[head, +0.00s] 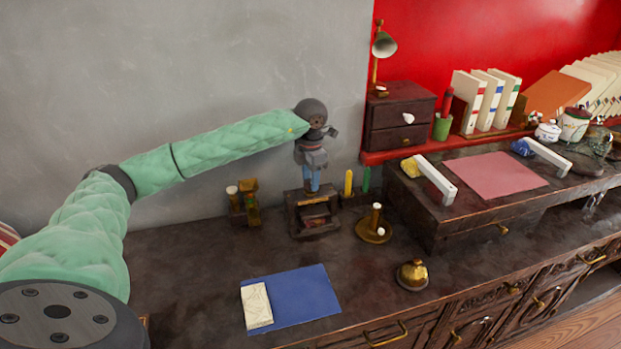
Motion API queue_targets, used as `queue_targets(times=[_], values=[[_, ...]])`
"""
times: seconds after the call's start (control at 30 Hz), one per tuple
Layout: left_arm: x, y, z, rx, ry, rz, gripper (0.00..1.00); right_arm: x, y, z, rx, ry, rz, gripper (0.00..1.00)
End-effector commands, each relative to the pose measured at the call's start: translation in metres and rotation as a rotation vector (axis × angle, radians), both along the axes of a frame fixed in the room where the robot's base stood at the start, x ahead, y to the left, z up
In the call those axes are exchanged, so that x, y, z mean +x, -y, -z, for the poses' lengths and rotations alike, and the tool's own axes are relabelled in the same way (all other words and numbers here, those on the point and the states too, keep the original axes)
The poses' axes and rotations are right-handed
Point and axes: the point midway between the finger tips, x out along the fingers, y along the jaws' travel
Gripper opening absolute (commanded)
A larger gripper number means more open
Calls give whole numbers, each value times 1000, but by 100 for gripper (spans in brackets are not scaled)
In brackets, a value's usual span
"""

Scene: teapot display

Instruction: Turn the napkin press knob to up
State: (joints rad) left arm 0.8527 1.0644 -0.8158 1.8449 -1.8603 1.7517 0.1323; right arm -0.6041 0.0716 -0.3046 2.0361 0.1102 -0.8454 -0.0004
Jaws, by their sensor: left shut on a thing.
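The napkin press (315,220) is a small dark wooden frame with an open front, standing upright on the desk near the grey wall. My left gripper (312,190) points straight down over it, with its blue fingers close together at the top of the press. It is shut on the knob there, which the fingers almost wholly hide, so I cannot tell which way the knob is turned. My right gripper is not in view.
A brass candle holder (374,227), a brass bell (412,274) and a blue mat (305,297) with a pale booklet (256,305) lie around the press. Small brass items (246,205) stand to its left. A raised wooden desk part (440,222) stands to the right.

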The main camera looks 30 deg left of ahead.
Motion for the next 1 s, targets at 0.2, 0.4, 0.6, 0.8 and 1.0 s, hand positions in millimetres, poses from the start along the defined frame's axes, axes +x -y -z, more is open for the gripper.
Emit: queue_targets(times=[0.2,0.4,0.6,0.8,1.0], values=[[1,0,-1,0,2,-1,15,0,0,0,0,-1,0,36],[0,0,-1,0,1,0,59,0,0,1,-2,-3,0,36],[0,0,-1,0,1,1,59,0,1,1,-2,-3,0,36],[1,0,-16,1,3,1,59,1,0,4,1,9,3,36],[1,0,-48,0,4,1,59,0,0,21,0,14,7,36]])
